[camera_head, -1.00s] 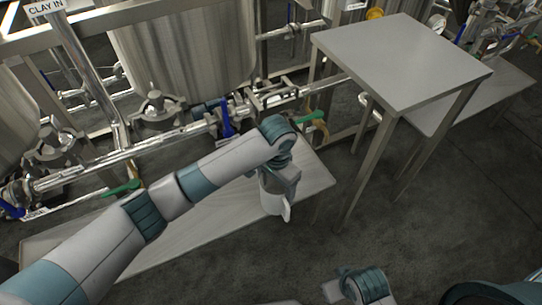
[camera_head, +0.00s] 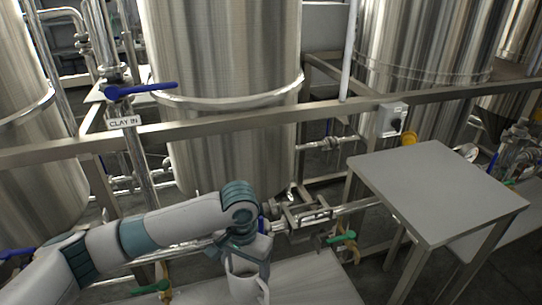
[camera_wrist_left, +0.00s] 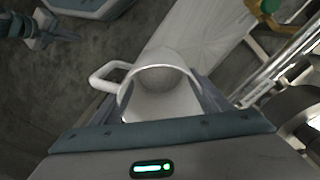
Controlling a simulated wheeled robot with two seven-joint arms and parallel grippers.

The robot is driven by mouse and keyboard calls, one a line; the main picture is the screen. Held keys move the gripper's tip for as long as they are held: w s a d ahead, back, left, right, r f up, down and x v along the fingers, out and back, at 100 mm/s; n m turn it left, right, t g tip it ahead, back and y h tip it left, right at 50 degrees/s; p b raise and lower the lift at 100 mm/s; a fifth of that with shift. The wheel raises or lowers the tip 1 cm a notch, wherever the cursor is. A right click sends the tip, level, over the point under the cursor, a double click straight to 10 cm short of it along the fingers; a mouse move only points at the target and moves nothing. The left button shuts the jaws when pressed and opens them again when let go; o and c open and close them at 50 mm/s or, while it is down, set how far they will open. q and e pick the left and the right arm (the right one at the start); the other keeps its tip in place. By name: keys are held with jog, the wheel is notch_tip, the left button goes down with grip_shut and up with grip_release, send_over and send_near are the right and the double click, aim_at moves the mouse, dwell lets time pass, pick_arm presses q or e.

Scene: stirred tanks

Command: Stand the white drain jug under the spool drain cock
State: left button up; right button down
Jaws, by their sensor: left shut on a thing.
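The white drain jug (camera_head: 243,287) is low in the middle of the head view, over the low grey bench. My left gripper (camera_head: 243,256) is shut on it. In the left wrist view the jug (camera_wrist_left: 163,105) is between the fingers, its round rim showing and its handle pointing left. I cannot tell whether its base touches the bench. Two green-handled cocks show on the pipework, one (camera_head: 341,238) right of the jug and one (camera_head: 150,288) left of it. Which is the spool drain cock is unclear. My right gripper (camera_wrist_left: 45,28) is at the wrist view's top left, its jaws unclear.
The low bench (camera_head: 305,280) runs below the pipes, with bare room right of the jug. A taller grey table (camera_head: 440,190) stands at the right. A steel rail (camera_head: 230,127) crosses in front of the tanks. Horizontal pipes (camera_head: 350,207) run behind the bench.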

pick_arm(q)
jog(key=s+a+r+n+p, duration=0.2)
jog(key=s+a+r, duration=0.2)
jog(key=a+r, duration=0.3)
jog(key=s+a+r+n+p, duration=0.2)
jog(key=s+a+r+n, duration=0.1)
jog(key=a+r, duration=0.4)
jog(key=shift+s+r, duration=0.6)
jog(key=shift+r, duration=0.05)
pick_arm(e)
notch_tip(320, 180, down, 6)
jog(key=s+t, duration=0.1)
jog(key=shift+s+a, duration=0.3)
jog(key=shift+a, duration=0.1)
dwell(1.7)
pick_arm(q)
jog(key=shift+w+d, duration=0.1)
pick_arm(e)
jog(key=shift+d, duration=0.1)
dwell(0.3)
